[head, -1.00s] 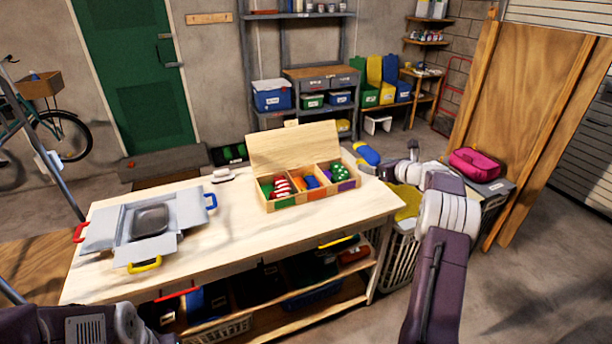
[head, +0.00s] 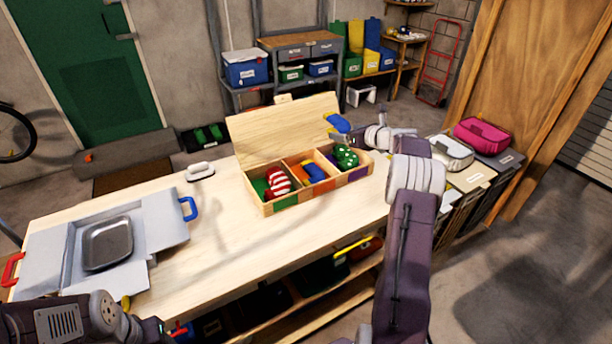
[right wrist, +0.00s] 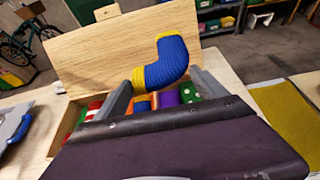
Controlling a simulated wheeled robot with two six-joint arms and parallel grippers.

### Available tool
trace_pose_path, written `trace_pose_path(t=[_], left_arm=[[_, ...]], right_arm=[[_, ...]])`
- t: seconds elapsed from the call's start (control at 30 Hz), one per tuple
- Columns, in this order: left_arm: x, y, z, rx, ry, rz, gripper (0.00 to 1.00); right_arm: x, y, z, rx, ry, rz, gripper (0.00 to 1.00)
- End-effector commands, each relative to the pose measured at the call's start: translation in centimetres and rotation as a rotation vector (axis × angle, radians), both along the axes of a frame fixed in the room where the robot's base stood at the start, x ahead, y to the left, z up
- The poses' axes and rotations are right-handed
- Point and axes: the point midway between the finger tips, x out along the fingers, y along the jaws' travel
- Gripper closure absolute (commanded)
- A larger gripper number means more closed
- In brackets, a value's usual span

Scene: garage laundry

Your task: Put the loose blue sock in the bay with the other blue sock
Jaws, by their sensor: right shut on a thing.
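The loose blue sock (head: 337,123) with yellow ends is held by my right gripper (head: 352,131), above the back right part of the wooden box (head: 238,190). In the right wrist view the sock (right wrist: 166,65) stands up, bent, between the two fingers of the gripper (right wrist: 163,92). The box has three bays under a raised lid. The other blue sock (head: 313,172) lies in the middle bay beside something orange. My left gripper (head: 148,330) is only partly seen at the bottom left, and its fingers are unclear.
The left bay holds a red-and-white striped sock (head: 277,182) and green; the right bay holds a green dotted sock (head: 346,157) and purple. The raised lid (head: 275,135) stands behind the bays. A grey tray (head: 108,243) lies left on the table (head: 220,245).

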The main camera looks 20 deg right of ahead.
Motion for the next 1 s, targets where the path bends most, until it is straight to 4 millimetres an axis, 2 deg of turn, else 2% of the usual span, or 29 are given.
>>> trace_pose_path(t=[0.17,0.27,0.4,0.6,0.83,1.0], left_arm=[[0.0,0.0,-0.7,0.000,-0.001,0.000,0.43],[0.0,0.0,-2.2,0.000,-0.001,0.000,0.43],[0.0,0.0,-4.2,0.000,0.000,0.000,0.43],[0.0,0.0,-5.7,0.000,0.000,0.000,0.43],[0.1,0.0,-5.8,0.000,-0.001,0.000,0.43],[0.0,0.0,-6.6,0.000,0.000,0.000,0.43]], right_arm=[[-0.2,0.8,-0.7,0.003,0.000,0.002,0.57],[-1.0,2.7,-2.3,0.004,0.003,0.003,0.57],[-2.4,6.4,-4.6,0.002,0.001,0.003,0.57],[-3.9,10.2,-6.7,0.002,-0.001,0.001,0.57],[-4.3,10.9,-7.3,0.000,0.000,0.000,0.57],[-4.3,10.9,-10.5,0.003,0.002,0.001,0.57]])
